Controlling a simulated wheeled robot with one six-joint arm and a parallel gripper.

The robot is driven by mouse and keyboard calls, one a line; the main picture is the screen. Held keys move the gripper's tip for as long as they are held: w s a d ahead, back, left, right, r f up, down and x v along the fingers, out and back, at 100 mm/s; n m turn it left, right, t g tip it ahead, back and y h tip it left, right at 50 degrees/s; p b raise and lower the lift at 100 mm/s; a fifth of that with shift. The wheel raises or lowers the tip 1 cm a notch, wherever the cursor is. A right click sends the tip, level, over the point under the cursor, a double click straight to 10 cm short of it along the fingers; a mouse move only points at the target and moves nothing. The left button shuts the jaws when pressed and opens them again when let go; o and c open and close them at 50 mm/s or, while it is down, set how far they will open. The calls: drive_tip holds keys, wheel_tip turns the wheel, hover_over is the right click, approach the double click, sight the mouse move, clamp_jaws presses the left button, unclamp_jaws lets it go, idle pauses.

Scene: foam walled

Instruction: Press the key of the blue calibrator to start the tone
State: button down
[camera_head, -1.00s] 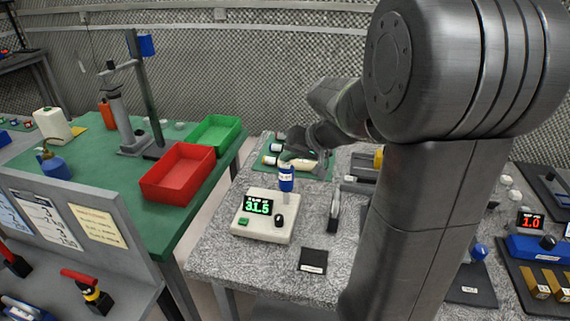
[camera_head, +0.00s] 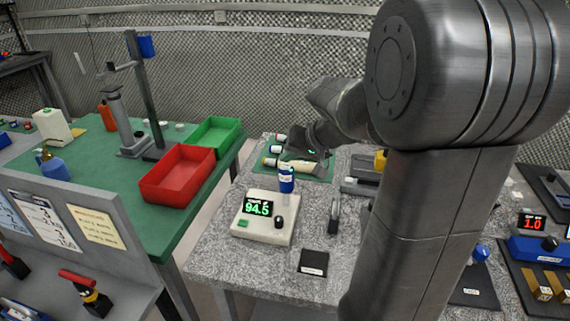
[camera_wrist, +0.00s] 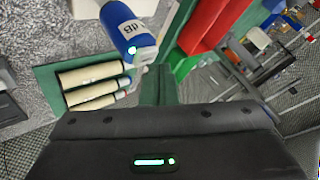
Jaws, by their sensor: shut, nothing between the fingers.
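The blue calibrator (camera_head: 286,184) sits on top of a post on the cream meter box (camera_head: 257,234), whose display reads 94.5 in green. In the wrist view, the blue calibrator (camera_wrist: 128,30) shows a white band marked "dB" and a glowing green spot near its end. My gripper (camera_head: 305,140) is behind and above it in the head view. In the wrist view, my gripper (camera_wrist: 158,75) is shut and empty, its fingers pointing toward the calibrator's lower right. I cannot tell whether the fingertips touch it.
Several cream cylinders (camera_wrist: 90,78) lie on a green mat behind the calibrator. A black pad (camera_head: 313,262) lies in front on the granite table. A red tray (camera_head: 178,173) and a green tray (camera_head: 216,133) stand on the green table to the left.

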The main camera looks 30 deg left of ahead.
sight(289, 167)
drive_tip(key=shift+r+p, duration=1.85)
drive_tip(key=shift+r, duration=1.2)
